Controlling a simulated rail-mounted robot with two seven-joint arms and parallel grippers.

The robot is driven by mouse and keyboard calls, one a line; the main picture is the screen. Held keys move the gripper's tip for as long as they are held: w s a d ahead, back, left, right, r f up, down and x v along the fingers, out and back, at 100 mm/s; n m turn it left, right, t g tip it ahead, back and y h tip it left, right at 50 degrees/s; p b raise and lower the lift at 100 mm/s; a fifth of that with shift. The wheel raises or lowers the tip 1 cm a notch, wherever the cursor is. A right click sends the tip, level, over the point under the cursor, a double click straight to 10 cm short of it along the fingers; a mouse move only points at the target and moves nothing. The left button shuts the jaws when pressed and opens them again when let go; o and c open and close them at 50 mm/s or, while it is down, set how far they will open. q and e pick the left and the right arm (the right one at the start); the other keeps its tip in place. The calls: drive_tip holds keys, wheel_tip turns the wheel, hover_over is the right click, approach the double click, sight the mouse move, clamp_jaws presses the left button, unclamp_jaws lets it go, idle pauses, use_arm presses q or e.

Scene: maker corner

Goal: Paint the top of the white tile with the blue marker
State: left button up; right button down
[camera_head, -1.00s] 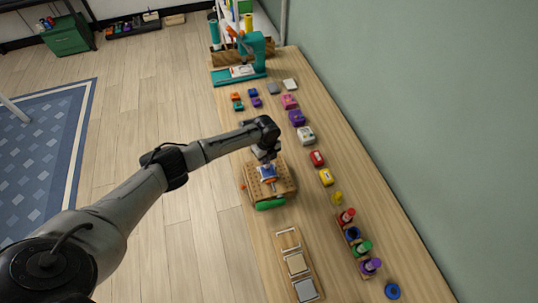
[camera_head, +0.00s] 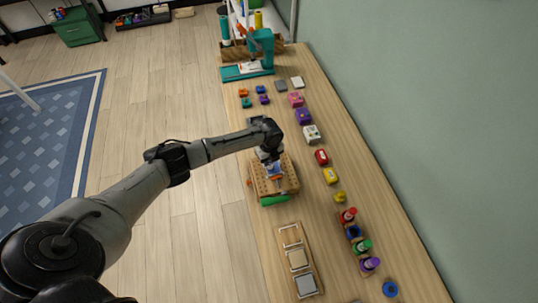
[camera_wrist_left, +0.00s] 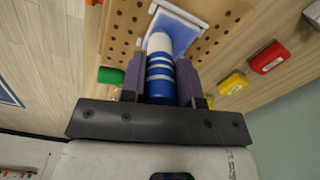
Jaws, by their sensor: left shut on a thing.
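My left gripper (camera_head: 270,160) is shut on the blue marker (camera_wrist_left: 161,72), a blue barrel with white bands and a white front part. The gripper is over the brown pegboard block (camera_head: 287,187). The white tile (camera_wrist_left: 187,22) lies on that block, and its top shows blue inside a white rim in the left wrist view. The marker's front end reaches over the tile; its tip is hidden, so I cannot tell whether it touches. In the head view the tile (camera_head: 277,174) is partly covered by the gripper. My right gripper is not in view.
A rack holds red (camera_head: 347,215), green (camera_head: 362,247) and purple (camera_head: 370,264) markers, right of the block. A wooden tray (camera_head: 297,259) with square pieces lies nearer. Small coloured blocks line the wall side. A teal press (camera_head: 260,55) stands at the far end.

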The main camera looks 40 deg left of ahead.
use_arm(q)
drive_tip(key=shift+s+d, duration=0.15)
drive_tip(key=shift+d, duration=0.1)
drive_tip(key=shift+s+d+p, duration=0.2)
drive_tip(key=shift+d+p, duration=0.35)
drive_tip(key=shift+d, duration=0.05)
drive_tip(key=shift+w+f, duration=0.1)
drive_tip(key=shift+w+d+b, duration=0.3)
drive_tip(key=shift+w+b, duration=0.2)
drive_tip(key=shift+w, duration=0.05)
drive_tip(key=shift+w+d, duration=0.1)
drive_tip(key=shift+w, duration=0.1)
drive_tip(key=shift+w+d+b, duration=0.2)
drive_tip(key=shift+w+b, duration=0.25)
